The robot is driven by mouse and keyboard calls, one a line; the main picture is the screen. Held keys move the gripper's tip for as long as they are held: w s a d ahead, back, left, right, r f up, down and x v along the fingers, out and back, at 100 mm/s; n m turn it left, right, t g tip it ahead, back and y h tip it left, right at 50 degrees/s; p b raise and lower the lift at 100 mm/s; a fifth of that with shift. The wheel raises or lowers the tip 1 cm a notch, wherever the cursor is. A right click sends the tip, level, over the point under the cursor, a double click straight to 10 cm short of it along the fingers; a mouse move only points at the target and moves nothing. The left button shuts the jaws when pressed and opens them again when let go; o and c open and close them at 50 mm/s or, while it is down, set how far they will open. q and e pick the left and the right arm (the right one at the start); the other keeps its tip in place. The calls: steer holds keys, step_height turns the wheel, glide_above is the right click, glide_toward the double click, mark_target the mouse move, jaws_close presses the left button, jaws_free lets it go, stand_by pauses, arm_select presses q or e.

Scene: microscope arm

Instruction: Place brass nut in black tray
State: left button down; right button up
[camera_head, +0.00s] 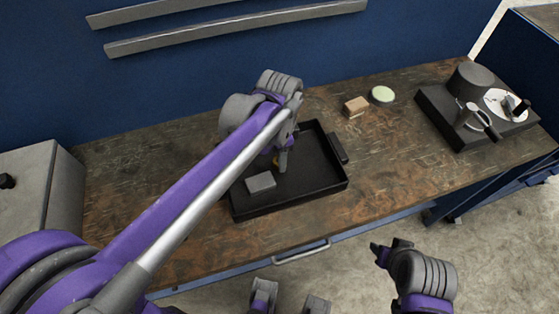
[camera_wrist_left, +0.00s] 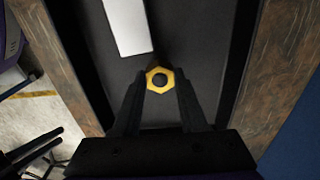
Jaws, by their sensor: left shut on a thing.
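The black tray (camera_head: 322,178) lies on the wooden workbench, and its dark floor fills the middle of the left wrist view (camera_wrist_left: 205,40). My left gripper (camera_head: 281,163) reaches down inside the tray's outline. In the left wrist view, its fingers (camera_wrist_left: 159,88) are shut on the yellow brass nut (camera_wrist_left: 159,79), a hexagon with a dark hole. In the head view only a bit of the nut (camera_head: 276,160) shows beside the fingers. I cannot tell whether it touches the tray floor. My right gripper (camera_head: 381,255) is in front of the bench, away from the tray; its jaw state is unclear.
A grey block (camera_head: 261,182) lies in the tray, left of the nut. A tan block (camera_head: 356,106) and a pale green disc (camera_head: 382,95) sit behind the tray. A dark apparatus (camera_head: 475,110) stands at the right. Bare bench lies between it and the tray.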

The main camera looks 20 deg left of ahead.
arm_select(q)
steer(key=shift+f, duration=1.1)
steer(key=shift+f, duration=0.1)
steer(key=shift+c, duration=2.2)
jaws_free()
steer(key=shift+r, duration=0.3)
step_height(320, 180, up, 12)
steer(key=p, duration=0.1)
steer(key=shift+f, duration=0.15)
